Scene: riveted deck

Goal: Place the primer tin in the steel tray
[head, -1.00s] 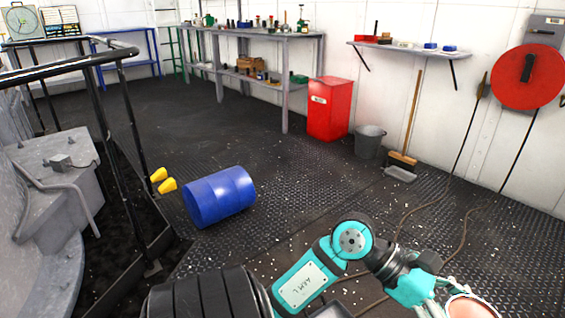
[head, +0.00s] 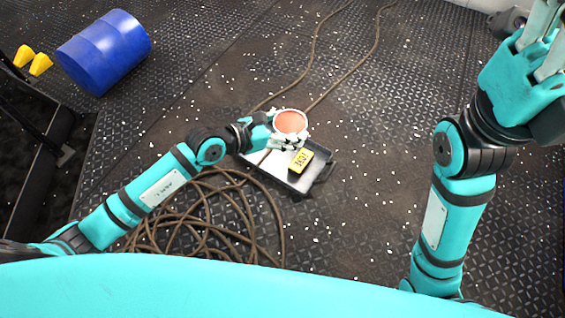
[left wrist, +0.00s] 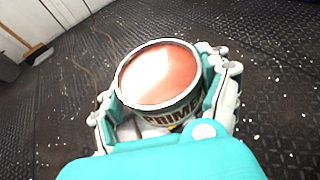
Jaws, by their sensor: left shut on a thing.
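The primer tin (head: 290,121) is a round, open-topped tin with pinkish-orange paint inside and a pale rim. It also shows in the left wrist view (left wrist: 160,78), with "PRIMER" partly readable on its side. My left gripper (head: 288,142) is shut on it, a finger on each side, and the tin looks roughly upright. In the head view the tin appears at the far edge of the steel tray (head: 273,168); its height above the tray is hard to judge. My right gripper (head: 540,45) is at the upper right, partly cut off, with nothing visible in it.
A yellow labelled block (head: 301,161) lies in the tray's right part. A coiled brown hose (head: 205,222) lies left of and in front of the tray. A blue drum (head: 104,50) lies at the upper left. The deck right of the tray is clear.

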